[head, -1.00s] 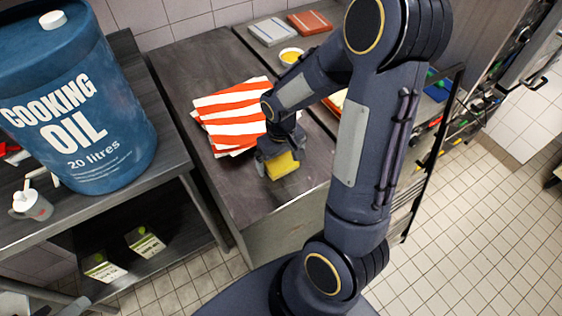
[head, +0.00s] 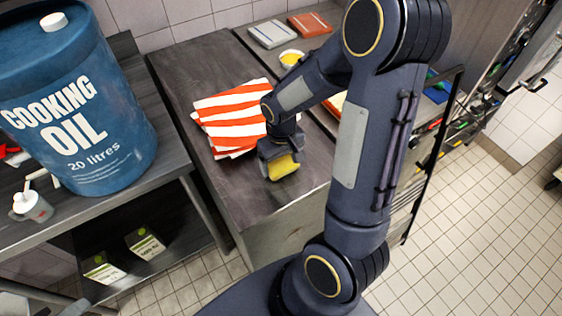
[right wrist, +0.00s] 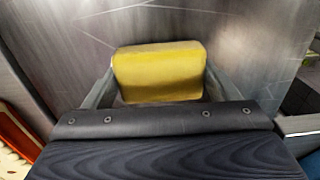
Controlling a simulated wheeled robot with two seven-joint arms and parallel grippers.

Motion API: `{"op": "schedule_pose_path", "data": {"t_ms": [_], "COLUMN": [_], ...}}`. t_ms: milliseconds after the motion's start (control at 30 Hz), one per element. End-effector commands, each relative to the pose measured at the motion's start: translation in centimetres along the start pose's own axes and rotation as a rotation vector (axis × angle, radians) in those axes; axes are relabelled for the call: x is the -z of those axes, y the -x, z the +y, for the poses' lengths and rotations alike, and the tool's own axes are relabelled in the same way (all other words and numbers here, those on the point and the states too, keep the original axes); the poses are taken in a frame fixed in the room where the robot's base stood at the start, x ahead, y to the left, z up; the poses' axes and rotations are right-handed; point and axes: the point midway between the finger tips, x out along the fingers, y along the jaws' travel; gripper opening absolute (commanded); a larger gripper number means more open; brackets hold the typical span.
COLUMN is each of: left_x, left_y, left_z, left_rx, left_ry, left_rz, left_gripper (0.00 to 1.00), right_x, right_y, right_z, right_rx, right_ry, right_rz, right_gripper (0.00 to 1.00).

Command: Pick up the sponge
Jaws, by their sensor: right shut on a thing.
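The yellow sponge (head: 283,168) is at the front part of the dark counter (head: 240,190), in front of the striped cloth. My right gripper (head: 280,160) is shut on it from above. In the right wrist view the sponge (right wrist: 160,72) sits between the two fingers (right wrist: 158,88), one at each side. I cannot tell for sure whether it is clear of the counter. My left gripper is not in view.
A folded red-and-white striped cloth (head: 230,110) lies just behind the gripper. A big blue cooking oil drum (head: 85,110) and a small white pump bottle (head: 32,207) stand on the left table. A bowl (head: 291,58) with yellow contents sits farther back.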

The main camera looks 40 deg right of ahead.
Motion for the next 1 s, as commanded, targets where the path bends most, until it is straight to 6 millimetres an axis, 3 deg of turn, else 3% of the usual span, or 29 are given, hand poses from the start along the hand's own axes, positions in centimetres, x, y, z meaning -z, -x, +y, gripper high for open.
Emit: {"op": "schedule_pose_path", "data": {"t_ms": [167,467,700,1000], "left_x": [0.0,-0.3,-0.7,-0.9], "left_y": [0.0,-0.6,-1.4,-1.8], "left_z": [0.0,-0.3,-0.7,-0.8], "left_rx": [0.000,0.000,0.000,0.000], "left_ry": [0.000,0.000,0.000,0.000], "left_rz": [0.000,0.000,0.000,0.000], "left_gripper": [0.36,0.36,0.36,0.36], "right_x": [0.1,-3.3,-6.8,-8.9], "right_y": [2.5,8.8,10.8,12.3], "right_z": [0.0,4.0,8.1,10.5], "right_rx": [0.001,0.002,0.000,0.001], "right_ry": [0.000,-0.005,-0.005,-0.001], "right_rz": [0.009,0.011,0.006,0.002], "right_gripper": [0.60,0.60,0.60,0.60]}}
